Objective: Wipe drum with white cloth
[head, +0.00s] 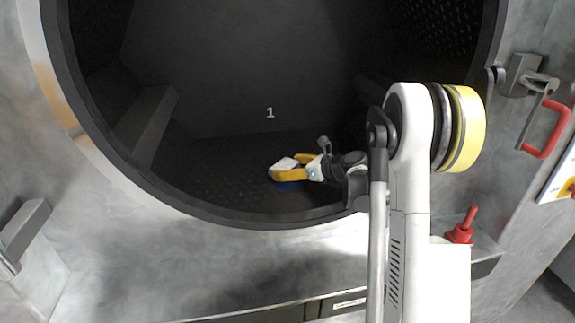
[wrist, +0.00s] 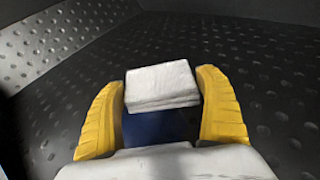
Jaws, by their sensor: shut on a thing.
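The drum (head: 215,165) is a large dark, round-mouthed chamber with a dimpled inner wall; its dimpled surface (wrist: 265,70) also fills the wrist view. My gripper (head: 284,168) has yellow fingers and is inside the drum, low and just past the front rim. It is shut on the white cloth (head: 283,164), a folded white block held between the fingertips. In the wrist view, the cloth (wrist: 162,86) sits between the two yellow fingers (wrist: 162,95). A dark blue patch shows beneath it. I cannot tell whether the cloth touches the drum wall.
The drum's rim (head: 190,208) curves close below my arm. A raised rib (head: 150,125) runs along the drum's left side. A red handle (head: 546,129) and a red knob (head: 462,228) are outside on the right. The drum's middle is free.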

